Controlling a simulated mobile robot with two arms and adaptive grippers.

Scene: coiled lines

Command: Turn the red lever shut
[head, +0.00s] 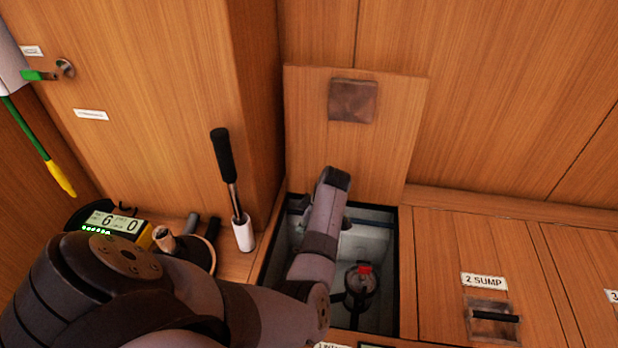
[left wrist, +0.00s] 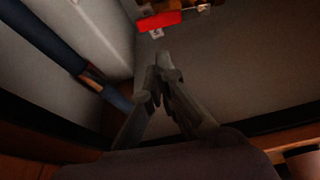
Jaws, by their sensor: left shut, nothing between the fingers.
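The red lever (left wrist: 160,21) shows near the top of the left wrist view, beside brass-coloured fittings. In the head view a small red part (head: 365,269) sits on a dark round fitting (head: 358,288) inside the open floor compartment (head: 378,325). My left arm reaches into that compartment. My left gripper (left wrist: 160,68) is shut and empty, its fingertips a little below the lever in the picture, with a visible gap between them. In the head view my arm hides the fingertips. My right gripper is not in view.
The raised wooden hatch (head: 402,110) stands behind the opening. The compartment's pale walls and rim are close around my arm. Dark blue hoses (left wrist: 60,45) run along the left in the wrist view. A black-handled tool (head: 223,157) and a green-lit meter (head: 110,222) are left of the opening.

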